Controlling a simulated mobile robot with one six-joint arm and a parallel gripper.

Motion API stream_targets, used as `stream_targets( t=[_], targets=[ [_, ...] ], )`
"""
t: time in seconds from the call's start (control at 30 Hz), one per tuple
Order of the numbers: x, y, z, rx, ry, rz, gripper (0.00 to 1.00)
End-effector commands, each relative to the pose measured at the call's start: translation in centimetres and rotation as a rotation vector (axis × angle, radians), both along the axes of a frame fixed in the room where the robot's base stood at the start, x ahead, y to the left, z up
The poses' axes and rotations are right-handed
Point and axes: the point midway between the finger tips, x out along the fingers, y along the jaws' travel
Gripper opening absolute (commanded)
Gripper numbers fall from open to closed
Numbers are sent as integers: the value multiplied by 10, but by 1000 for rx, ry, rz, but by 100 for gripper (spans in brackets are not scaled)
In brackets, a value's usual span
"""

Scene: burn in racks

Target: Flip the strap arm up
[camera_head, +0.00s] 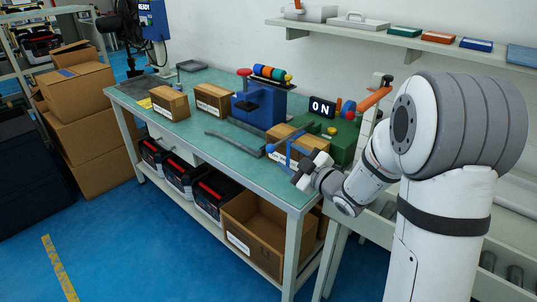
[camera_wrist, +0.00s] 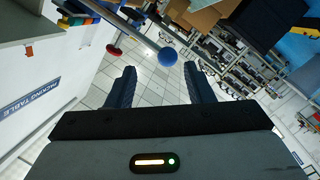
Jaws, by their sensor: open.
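A blue bar with a round blue knob (camera_head: 270,148), which looks like the strap arm, stands low at a carton (camera_head: 286,134) at the bench's near end. In the wrist view the blue knob (camera_wrist: 167,57) shows just past and between my fingertips. I cannot tell whether either finger touches it. My gripper (camera_head: 299,174) is beside the bench's front edge, right of and below the knob. In the wrist view its two dark fingers (camera_wrist: 160,70) are apart with nothing held. The wrist hides part of the bar in the head view.
A blue machine (camera_head: 262,103) and more cartons (camera_head: 213,98) stand along the bench (camera_head: 190,130). Open floor (camera_head: 110,245) lies in front.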

Motion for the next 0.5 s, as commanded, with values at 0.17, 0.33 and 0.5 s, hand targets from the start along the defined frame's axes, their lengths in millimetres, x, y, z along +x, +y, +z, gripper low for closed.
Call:
stream_targets(
  t=[0.17,0.33,0.5],
  targets=[
    [0,12,-5,27,-42,60,47],
    [15,29,-3,29,-46,65,47],
    [35,48,-3,30,-45,63,47]
  ],
)
